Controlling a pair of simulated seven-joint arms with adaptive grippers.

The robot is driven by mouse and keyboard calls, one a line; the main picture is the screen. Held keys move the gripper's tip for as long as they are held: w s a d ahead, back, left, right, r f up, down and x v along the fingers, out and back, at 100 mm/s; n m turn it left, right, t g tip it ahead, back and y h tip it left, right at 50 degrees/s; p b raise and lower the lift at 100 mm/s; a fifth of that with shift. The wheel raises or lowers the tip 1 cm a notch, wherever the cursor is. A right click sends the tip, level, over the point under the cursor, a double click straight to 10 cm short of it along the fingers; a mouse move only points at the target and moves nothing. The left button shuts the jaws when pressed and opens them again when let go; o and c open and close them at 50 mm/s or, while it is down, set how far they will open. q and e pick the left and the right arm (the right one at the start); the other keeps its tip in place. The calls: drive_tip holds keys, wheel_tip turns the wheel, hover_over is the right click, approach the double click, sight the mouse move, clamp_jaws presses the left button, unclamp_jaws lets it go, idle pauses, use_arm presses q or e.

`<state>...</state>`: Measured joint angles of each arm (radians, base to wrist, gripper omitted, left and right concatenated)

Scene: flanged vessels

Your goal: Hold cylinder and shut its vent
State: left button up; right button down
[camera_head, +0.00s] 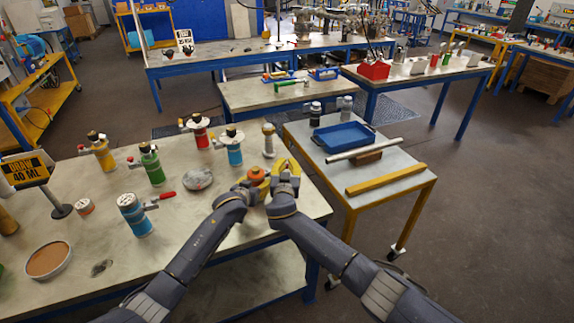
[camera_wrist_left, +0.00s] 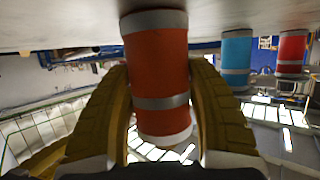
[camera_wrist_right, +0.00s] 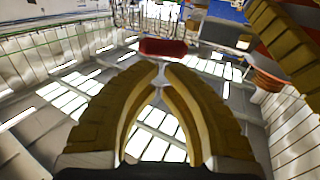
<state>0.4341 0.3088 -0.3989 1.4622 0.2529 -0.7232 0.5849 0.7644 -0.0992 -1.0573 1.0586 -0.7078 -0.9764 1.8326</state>
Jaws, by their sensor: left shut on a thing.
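The orange cylinder (camera_head: 257,174) stands on the near table close to its right edge. In the left wrist view the cylinder (camera_wrist_left: 160,72) has grey bands and sits between both yellow fingers. My left gripper (camera_head: 252,186) is shut on it. My right gripper (camera_head: 286,170) is just right of it in the head view. In the right wrist view its fingertips (camera_wrist_right: 163,70) nearly meet with nothing between them. A red rounded piece (camera_wrist_right: 163,47) shows beyond the tips; I cannot tell whether it is the vent's handle. The orange cylinder is at that view's right edge (camera_wrist_right: 268,82).
Blue (camera_head: 230,147), red (camera_head: 197,130), green (camera_head: 151,165) and yellow (camera_head: 102,153) vessels stand on the same table. Another blue vessel (camera_head: 134,214) is nearer. A cart (camera_head: 312,137) with a blue tray (camera_head: 344,136) and bars stands close on the right.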

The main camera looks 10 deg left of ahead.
drive_tip(key=shift+a, duration=0.2)
drive_tip(key=shift+w+n+y, duration=0.15)
drive_tip(key=shift+n+y, duration=0.15)
drive_tip(key=shift+y, duration=0.3)
drive_tip(key=shift+w+d+f+n+g+y, duration=0.1)
drive_tip(key=shift+w+d+n+g+y, duration=0.15)
drive_tip(key=shift+n+y, duration=0.45)
drive_tip(key=shift+w+d+f+n+g+y, duration=0.1)
drive_tip(key=shift+w+d+n+g+y, duration=0.25)
drive_tip(key=shift+y, duration=0.55)
drive_tip(key=shift+w+a+r+n+g+y, duration=0.1)
drive_tip(key=shift+w+n+g+y, duration=0.1)
drive_tip(key=shift+n+y, duration=0.25)
drive_tip(key=shift+w+a+n+g+y, duration=0.1)
drive_tip(key=shift+n+g+y, duration=0.15)
drive_tip(key=shift+y, duration=0.3)
drive_tip(key=shift+w, duration=0.15)
drive_tip(key=shift+w+r, duration=0.1)
drive_tip(key=shift+w, duration=0.05)
